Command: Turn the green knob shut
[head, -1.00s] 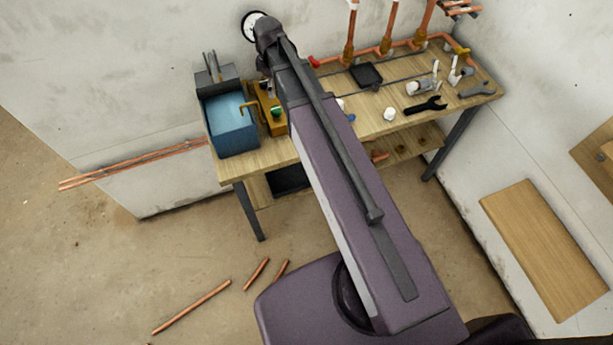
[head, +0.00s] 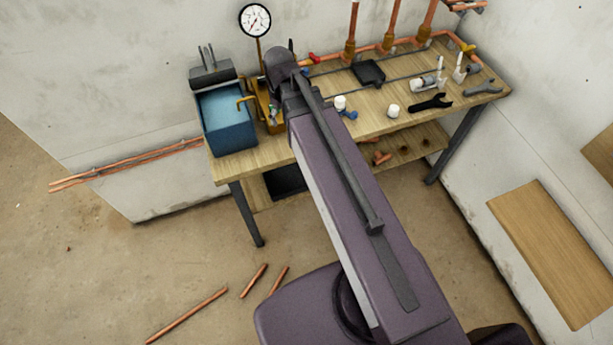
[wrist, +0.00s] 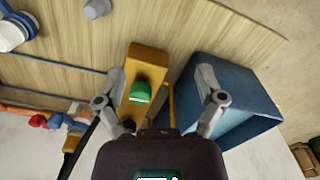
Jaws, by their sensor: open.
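The green knob (wrist: 141,92) sits on a yellow block (wrist: 148,68) in the wrist view. The block also shows on the bench in the head view (head: 265,100), where the knob cannot be clearly made out. My gripper (wrist: 160,77) is open and empty, with one finger on each side of the block and knob. The knob lies between the fingers, nearer the left one. I see no finger touching the knob, and the height gap cannot be told. In the head view my arm hides most of the gripper.
A blue tank (head: 228,125) stands left of the yellow block, close to a finger in the wrist view. A dial gauge (head: 255,20) rises behind the block. Copper pipes (head: 352,30) with a red handle run along the wall. A black wrench (head: 431,103) and white fittings lie to the right.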

